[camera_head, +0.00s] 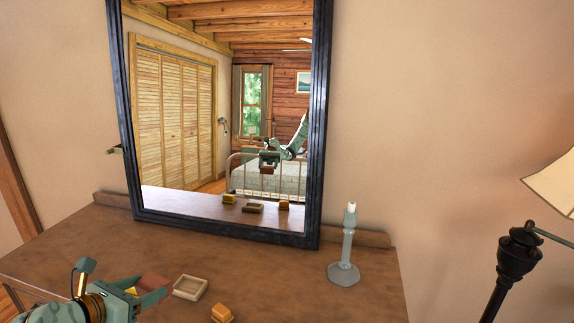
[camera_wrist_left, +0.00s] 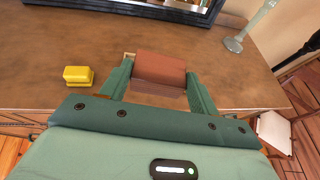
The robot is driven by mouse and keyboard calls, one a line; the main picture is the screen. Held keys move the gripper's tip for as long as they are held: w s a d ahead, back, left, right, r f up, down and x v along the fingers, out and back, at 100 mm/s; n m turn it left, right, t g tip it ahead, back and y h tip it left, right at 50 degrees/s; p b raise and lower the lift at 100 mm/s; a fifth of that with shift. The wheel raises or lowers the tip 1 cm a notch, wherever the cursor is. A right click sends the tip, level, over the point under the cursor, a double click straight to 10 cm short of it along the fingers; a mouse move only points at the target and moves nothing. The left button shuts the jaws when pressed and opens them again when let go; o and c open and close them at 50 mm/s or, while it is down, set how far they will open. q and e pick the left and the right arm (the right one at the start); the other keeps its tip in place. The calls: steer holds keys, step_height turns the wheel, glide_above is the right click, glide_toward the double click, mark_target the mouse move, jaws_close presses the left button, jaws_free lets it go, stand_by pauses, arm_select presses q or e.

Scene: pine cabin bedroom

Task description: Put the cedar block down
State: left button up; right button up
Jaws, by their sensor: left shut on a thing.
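The cedar block (camera_wrist_left: 160,68) is a reddish-brown block held between the two green fingers of my left gripper (camera_wrist_left: 159,85), which is shut on it. In the head view the block (camera_head: 154,282) shows partly behind a finger of my left gripper (camera_head: 146,287), above the brown dresser top (camera_head: 75,246). The mirror also shows the gripper holding the block up, clear of the top. My right gripper is in neither view.
A small pale wooden tray (camera_head: 190,287) lies empty right of the gripper. A yellow block (camera_wrist_left: 78,75) stands to the left, an orange block (camera_head: 222,313) near the front. A grey candlestick (camera_head: 344,250) stands right of the dark-framed mirror (camera_head: 318,150).

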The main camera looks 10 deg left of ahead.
arm_select(q)
steer(key=s+d+r+m+g+h+b, duration=0.1)
steer(key=s+d+m+g+h, duration=0.1)
steer(key=d, duration=0.6)
steer(key=s+d+r+m+g+h+b, duration=0.1)
steer(key=s+d+m+g+h+b, duration=0.1)
steer(key=s+d+m+h, duration=0.3)
steer(key=d+m+g+h, duration=0.1)
steer(key=d, duration=0.3)
steer(key=shift+s+f, duration=0.1)
steer(key=shift+f, duration=0.1)
